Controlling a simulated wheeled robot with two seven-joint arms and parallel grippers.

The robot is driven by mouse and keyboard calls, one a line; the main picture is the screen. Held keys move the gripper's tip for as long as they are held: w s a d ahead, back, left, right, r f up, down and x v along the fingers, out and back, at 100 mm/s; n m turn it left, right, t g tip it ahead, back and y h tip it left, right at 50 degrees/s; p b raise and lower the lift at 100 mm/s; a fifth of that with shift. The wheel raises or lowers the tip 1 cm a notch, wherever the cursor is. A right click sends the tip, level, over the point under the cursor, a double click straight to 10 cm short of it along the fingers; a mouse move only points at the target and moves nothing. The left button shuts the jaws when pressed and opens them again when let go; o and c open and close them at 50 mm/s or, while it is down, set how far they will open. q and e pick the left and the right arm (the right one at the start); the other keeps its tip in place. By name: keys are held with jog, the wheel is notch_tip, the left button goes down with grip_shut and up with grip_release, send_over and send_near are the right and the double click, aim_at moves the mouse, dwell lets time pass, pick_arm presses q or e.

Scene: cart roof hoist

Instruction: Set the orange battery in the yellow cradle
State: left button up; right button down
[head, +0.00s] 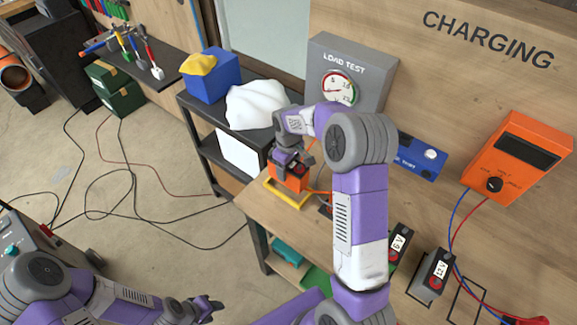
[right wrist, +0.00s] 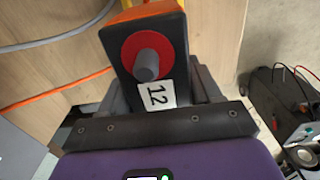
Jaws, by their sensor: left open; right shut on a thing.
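The orange battery (head: 286,181) has a dark top and is held upright or nearly so in my right gripper (head: 292,163). In the right wrist view the battery (right wrist: 152,58) shows a red ring around a grey terminal and a "12" label, between the fingers. The yellow cradle (head: 288,200) lies on the bench near its left end, directly under the battery in the picture. I cannot tell whether the battery's base touches the cradle; part of the cradle is hidden behind it. My left gripper (head: 214,305) is open and empty, low over the floor, away from the bench.
A grey load tester (head: 349,75) stands behind the cradle, with cables nearby. The 6 V (head: 398,243) and 12 V (head: 436,270) batteries stand on the bench to the right. A black shelf with a blue box (head: 211,77) and white cloth (head: 258,104) is close on the left.

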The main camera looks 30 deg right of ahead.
aim_at(289, 179)
jog(key=shift+w+f+b, duration=0.1)
jog(key=shift+f+b, duration=0.6)
jog(key=shift+f, duration=0.55)
jog(key=shift+f+b, duration=1.15)
jog(key=shift+f, duration=0.6)
dwell(1.2)
jog(key=shift+c, duration=1)
grip_release()
jog(key=shift+o, duration=0.3)
jog(key=shift+s+f, duration=0.2)
jog(key=shift+r+p, duration=0.4)
jog(key=shift+r, duration=3.5)
jog(key=shift+r, duration=0.1)
